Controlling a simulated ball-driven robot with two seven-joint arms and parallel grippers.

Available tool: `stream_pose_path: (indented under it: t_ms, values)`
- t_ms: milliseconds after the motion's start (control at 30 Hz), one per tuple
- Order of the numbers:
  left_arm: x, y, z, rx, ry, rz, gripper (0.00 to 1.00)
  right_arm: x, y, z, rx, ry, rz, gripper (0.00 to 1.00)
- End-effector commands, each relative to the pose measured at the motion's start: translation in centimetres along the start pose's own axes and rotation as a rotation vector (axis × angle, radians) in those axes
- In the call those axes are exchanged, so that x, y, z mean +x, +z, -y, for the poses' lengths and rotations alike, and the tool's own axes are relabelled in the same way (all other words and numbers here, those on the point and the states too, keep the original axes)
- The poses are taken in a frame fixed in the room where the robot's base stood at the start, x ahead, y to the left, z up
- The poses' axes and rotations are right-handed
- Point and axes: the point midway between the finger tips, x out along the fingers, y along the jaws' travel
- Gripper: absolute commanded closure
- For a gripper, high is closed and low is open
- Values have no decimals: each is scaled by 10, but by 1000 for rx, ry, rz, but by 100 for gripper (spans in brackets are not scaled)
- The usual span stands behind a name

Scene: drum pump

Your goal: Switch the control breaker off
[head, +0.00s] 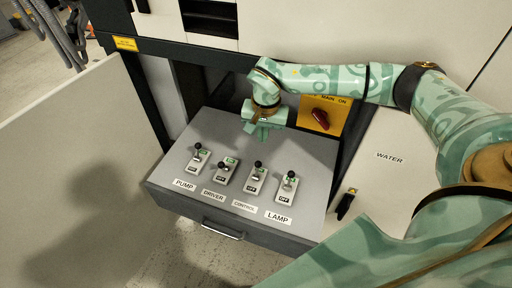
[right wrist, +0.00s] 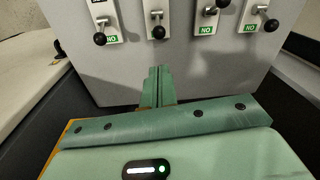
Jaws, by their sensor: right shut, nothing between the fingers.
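The control breaker (head: 256,178) is the third of a row of lever switches on the grey sloped panel, above the CONTROL label (head: 244,206). Its black-knobbed lever leans to the far side, toward the green ON mark. In the right wrist view, where the row appears reversed, the control breaker (right wrist: 157,20) is second from the left. My right gripper (head: 258,132) is shut and empty above the far part of the panel, behind the row and apart from the levers. Its closed fingers (right wrist: 158,75) point toward the panel. My left gripper is not in view.
The pump (head: 196,160), driver (head: 227,171) and lamp (head: 287,187) switches stand close beside it. The driver lever leans differently from the others. A red MAIN rotary switch (head: 320,118) sits behind, right of my gripper. A pale wall (head: 75,150) stands left.

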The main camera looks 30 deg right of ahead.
Motion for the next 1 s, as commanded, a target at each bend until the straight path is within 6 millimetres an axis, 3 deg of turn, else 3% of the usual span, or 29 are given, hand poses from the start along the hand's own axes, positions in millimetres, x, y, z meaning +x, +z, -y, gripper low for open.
stream_pose_path:
  t_ms: [167, 367, 533, 800, 1000]
  values:
    - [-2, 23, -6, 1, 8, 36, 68, 0, 0, 1, 0, 0, 0, 100]
    - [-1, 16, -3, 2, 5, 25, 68, 4, 0, 1, 0, -1, 2, 100]
    - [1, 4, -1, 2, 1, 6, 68, 25, 1, 0, 0, 2, 3, 100]
    - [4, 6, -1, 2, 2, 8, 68, 74, 2, 1, 2, 1, 4, 100]
    - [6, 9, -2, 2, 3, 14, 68, 96, 1, 1, 0, -1, 2, 100]
